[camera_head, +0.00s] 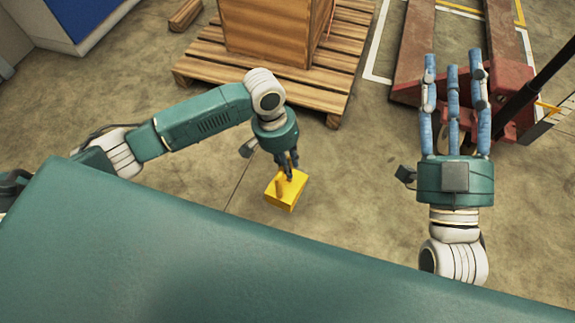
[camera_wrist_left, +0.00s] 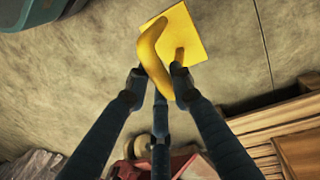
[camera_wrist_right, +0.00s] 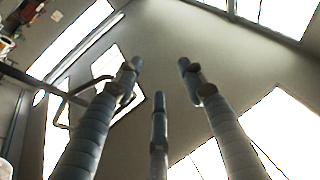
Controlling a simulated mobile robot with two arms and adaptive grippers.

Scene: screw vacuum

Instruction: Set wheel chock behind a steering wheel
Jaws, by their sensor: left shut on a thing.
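The wheel chock (camera_head: 287,190) is a yellow block with a raised handle. It also shows in the left wrist view (camera_wrist_left: 193,32), where the fingers close around its curved handle. My left gripper (camera_head: 288,175) is shut on the chock's handle. My right gripper (camera_head: 455,62) is open and empty, its fingers spread and pointing up beside the pallet jack. A red pallet jack (camera_head: 408,92) with a dark handle stands at the right. Its steering wheel is largely hidden behind my right fingers.
A wooden pallet (camera_head: 208,62) carries a wooden crate (camera_head: 265,30) at the top middle. A loose wood block (camera_head: 185,14) lies to its left. A blue and white cabinet (camera_head: 85,18) stands top left. Bare concrete floor (camera_head: 345,170) lies between the chock and jack.

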